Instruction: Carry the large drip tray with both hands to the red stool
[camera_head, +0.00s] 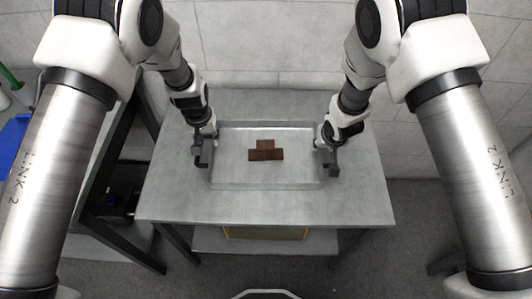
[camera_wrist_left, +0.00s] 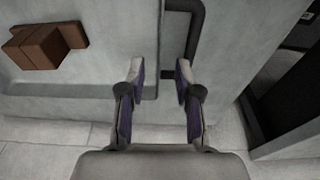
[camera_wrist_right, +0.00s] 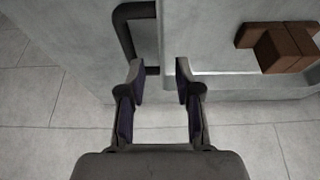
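The large drip tray (camera_head: 235,182) is a shallow pale grey tray on a grey table, with a dark handle at each end. A brown blocky piece (camera_head: 265,154) sits in it. My left gripper (camera_head: 204,148) is at the tray's left end. In the left wrist view its fingers (camera_wrist_left: 159,72) are open near the dark handle (camera_wrist_left: 197,35). My right gripper (camera_head: 326,150) is at the right end. In the right wrist view its fingers (camera_wrist_right: 159,72) are open near the other handle (camera_wrist_right: 124,35). Contact with the handles cannot be told. No red stool is visible.
The grey table (camera_head: 165,200) has bare top around the tray, and a yellow-edged item (camera_head: 265,232) sits on its lower shelf. A dark frame (camera_head: 112,150) stands close on the left, with a blue object (camera_head: 14,140) beyond. A tiled wall is behind. Floor shows at right.

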